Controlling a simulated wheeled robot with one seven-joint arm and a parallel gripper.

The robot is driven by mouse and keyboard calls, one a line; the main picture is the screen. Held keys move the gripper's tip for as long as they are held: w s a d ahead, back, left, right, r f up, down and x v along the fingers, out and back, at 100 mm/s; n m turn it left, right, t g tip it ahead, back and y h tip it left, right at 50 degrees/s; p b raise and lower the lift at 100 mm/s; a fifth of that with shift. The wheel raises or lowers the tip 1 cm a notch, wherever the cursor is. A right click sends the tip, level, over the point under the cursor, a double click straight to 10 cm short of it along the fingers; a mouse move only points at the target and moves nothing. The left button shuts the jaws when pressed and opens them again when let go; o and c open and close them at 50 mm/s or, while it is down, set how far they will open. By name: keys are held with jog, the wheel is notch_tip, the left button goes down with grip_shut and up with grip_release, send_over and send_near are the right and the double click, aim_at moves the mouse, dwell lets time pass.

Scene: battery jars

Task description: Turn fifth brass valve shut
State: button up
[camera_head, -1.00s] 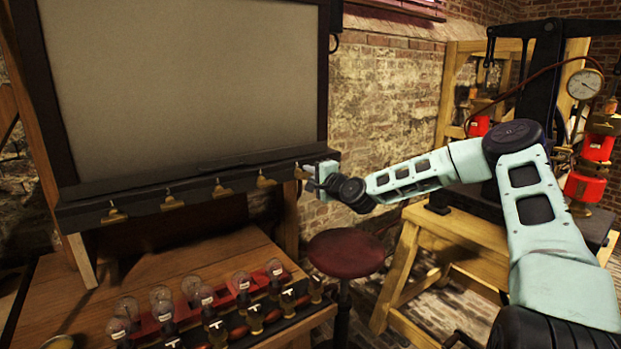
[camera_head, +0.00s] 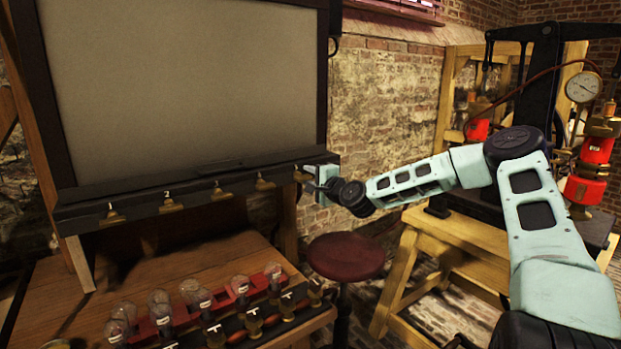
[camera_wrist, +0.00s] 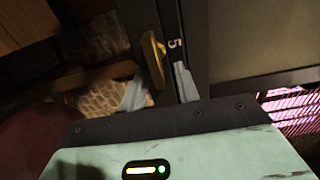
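The fifth brass valve (camera_head: 300,175) is at the right end of the dark rail under the big panel. In the wrist view the brass handle (camera_wrist: 153,60) stands beside a label reading 5, its long side running roughly along the rail. My gripper (camera_head: 314,184) is at this valve. In the wrist view my gripper (camera_wrist: 160,76) is open, with one finger on each side of the handle's near end. Gaps show between the handle and both fingers, so I see no clear contact. In the head view the fingers are small and partly hidden by the gripper body.
Several other brass valves line the rail (camera_head: 140,206) to the left. Glass jars (camera_head: 160,302) stand in a red rack on the wooden bench (camera_head: 60,300) below. A red stool (camera_head: 345,256) stands below my gripper. A wooden-framed press (camera_head: 450,225) stands at right behind my arm.

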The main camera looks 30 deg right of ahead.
jog(key=s+b, duration=0.3)
jog(key=s, duration=1.4)
jog(key=shift+s+d, duration=0.25)
jog(key=s+a+f+n+g+y, duration=0.25)
jog(key=a+f+n+g, duration=0.2)
jog(key=a, duration=0.45)
jog(key=s+a+f+n+g+y, duration=0.1)
jog(key=s+a+f+n+g, duration=0.3)
jog(key=a, duration=0.5)
jog(key=s+a+f+n+g+y, duration=0.25)
jog(key=a+f+n, duration=0.25)
jog(key=a, duration=0.4)
jog(key=s+a+r+n+g+h, duration=0.2)
jog(key=s+n, duration=0.2)
jog(key=s, duration=0.4)
jog(key=s+a+r+n+g+h, duration=0.2)
jog(key=s+a+n, duration=0.1)
jog(key=s, duration=0.5)
jog(key=s+a+r+n+g+h, duration=0.2)
jog(key=s+n, duration=0.3)
jog(key=s, duration=0.3)
jog(key=shift+a+r+g, duration=0.35)
jog(key=shift+a+g, duration=0.15)
